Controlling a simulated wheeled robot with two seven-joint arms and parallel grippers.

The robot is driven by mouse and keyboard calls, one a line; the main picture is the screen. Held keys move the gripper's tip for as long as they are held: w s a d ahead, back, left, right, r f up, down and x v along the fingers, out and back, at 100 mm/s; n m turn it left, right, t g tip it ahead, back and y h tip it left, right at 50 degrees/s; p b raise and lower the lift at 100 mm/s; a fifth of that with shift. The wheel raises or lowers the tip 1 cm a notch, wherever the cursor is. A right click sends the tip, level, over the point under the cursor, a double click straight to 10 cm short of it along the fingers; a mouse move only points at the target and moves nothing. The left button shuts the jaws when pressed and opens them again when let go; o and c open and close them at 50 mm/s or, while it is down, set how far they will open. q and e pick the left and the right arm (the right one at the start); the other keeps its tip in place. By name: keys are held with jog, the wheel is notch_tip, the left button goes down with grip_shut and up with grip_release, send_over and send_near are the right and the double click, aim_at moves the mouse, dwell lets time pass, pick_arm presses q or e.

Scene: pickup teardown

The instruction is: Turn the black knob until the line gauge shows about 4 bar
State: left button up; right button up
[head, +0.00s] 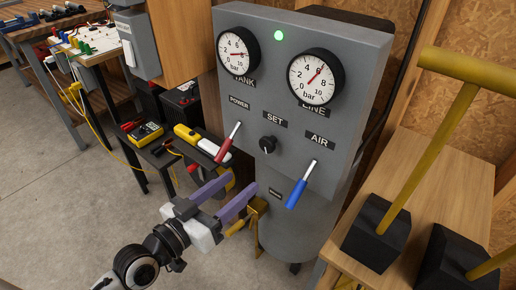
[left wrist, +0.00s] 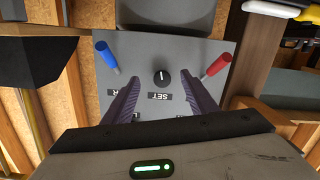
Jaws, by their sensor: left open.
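The black knob (head: 267,144) sits on the grey panel (head: 255,105) under the SET label, with a pale mark on its face. The line gauge (head: 316,77) is at the panel's upper right; its red needle points near 6 bar. My left gripper (head: 240,183) is open and empty, below and in front of the knob, with its purple fingers apart. In the left wrist view the knob (left wrist: 161,78) shows between and beyond the two fingers (left wrist: 160,84), touching neither as far as I can see. My right gripper is not in view.
A red POWER lever (head: 228,143) and a blue AIR lever (head: 301,185) flank the knob. The tank gauge (head: 238,53) is at upper left, near a lit green lamp (head: 279,35).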

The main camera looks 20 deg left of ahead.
aim_at(265, 147)
pick_arm(q)
jog(key=shift+t, duration=0.4)
jog(key=w+d+r, duration=0.1)
jog(key=w, duration=0.2)
jog(key=w+d+r, duration=0.1)
jog(key=w, duration=0.3)
jog(key=w+d+r, duration=0.1)
jog(key=w, duration=0.2)
jog(key=shift+w+p, duration=0.25)
jog(key=shift+p, duration=0.05)
jog(key=shift+a, duration=0.1)
jog(key=c, duration=1)
jog(key=shift+c, duration=0.2)
jog(key=shift+n, duration=0.3)
